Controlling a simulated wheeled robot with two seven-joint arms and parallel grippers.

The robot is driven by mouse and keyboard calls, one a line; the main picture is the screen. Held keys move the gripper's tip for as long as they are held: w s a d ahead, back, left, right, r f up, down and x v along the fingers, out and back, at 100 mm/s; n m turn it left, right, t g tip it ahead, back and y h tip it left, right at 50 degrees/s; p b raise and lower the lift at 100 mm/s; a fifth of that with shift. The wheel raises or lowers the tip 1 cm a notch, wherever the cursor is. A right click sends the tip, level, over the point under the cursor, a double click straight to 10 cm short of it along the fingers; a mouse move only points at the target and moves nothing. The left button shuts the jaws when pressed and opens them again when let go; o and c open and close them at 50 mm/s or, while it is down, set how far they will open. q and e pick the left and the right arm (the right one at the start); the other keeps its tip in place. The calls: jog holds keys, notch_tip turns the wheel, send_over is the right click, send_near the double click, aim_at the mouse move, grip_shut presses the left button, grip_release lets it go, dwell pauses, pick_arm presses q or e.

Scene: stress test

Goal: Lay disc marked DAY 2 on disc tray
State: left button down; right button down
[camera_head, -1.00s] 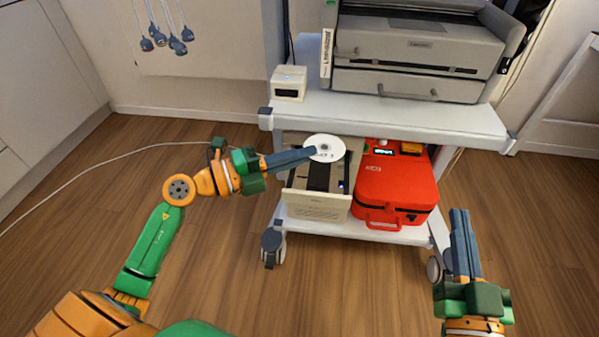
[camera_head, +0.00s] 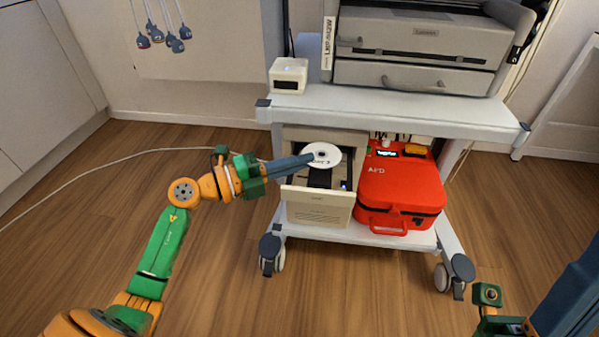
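A white disc (camera_head: 328,155) with a dark centre hole is held at its left edge by my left gripper (camera_head: 310,158). The fingers are shut on it. Its printed marking is too small to read. The disc is over the dark tray (camera_head: 320,179) of a beige drive unit on the cart's lower shelf and hides part of it. I cannot tell whether the disc touches the tray. My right gripper (camera_head: 566,308) is at the bottom right corner, partly cut off, away from the cart; its opening cannot be made out.
A red AED case (camera_head: 400,190) stands right of the drive unit (camera_head: 318,208). The cart's upper shelf (camera_head: 400,108) overhangs both and carries a printer (camera_head: 420,50) and a small white box (camera_head: 288,75). A thin cable (camera_head: 110,158) crosses the floor at left.

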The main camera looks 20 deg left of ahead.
pick_arm(q)
jog(key=shift+f, duration=0.9)
jog(key=c, duration=1.1)
grip_release()
